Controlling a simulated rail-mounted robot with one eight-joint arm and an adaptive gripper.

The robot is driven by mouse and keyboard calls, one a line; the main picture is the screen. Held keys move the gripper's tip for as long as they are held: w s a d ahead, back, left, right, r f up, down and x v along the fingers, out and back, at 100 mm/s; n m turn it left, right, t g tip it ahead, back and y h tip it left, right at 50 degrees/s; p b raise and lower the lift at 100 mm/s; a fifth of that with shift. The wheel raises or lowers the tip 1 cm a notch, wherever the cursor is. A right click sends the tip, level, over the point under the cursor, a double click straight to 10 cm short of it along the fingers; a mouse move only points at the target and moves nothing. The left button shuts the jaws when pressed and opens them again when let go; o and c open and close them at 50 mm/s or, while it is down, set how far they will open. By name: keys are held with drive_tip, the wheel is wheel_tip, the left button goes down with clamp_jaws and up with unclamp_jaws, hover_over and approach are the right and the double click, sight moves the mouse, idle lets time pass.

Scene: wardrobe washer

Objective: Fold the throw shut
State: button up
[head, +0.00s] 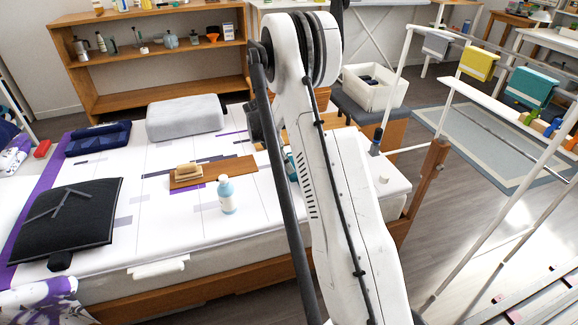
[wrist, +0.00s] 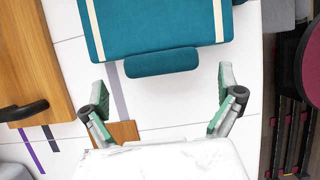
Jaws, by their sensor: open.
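The throw (wrist: 155,25) looks like a teal panel with cream stripes near both sides, at the top of the wrist view. A padded teal bar (wrist: 162,62) sticks out from its near edge. In the head view my arm hides most of this area, and only a small teal patch (head: 291,168) shows beside it. My gripper (wrist: 162,84) is open and empty, its green-padded fingers spread to either side of the bar and a little nearer than it. I cannot tell its height above the bar. The gripper is hidden in the head view.
A wooden board with a black handle (wrist: 30,60) lies left in the wrist view. On the white bed-like surface (head: 150,215) are a bottle (head: 226,195), a tray (head: 235,169), a grey cushion (head: 185,117) and a black panel (head: 68,215). A white rack (head: 480,215) stands right.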

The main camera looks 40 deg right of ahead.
drive_tip(key=v, duration=0.7)
idle(0.4)
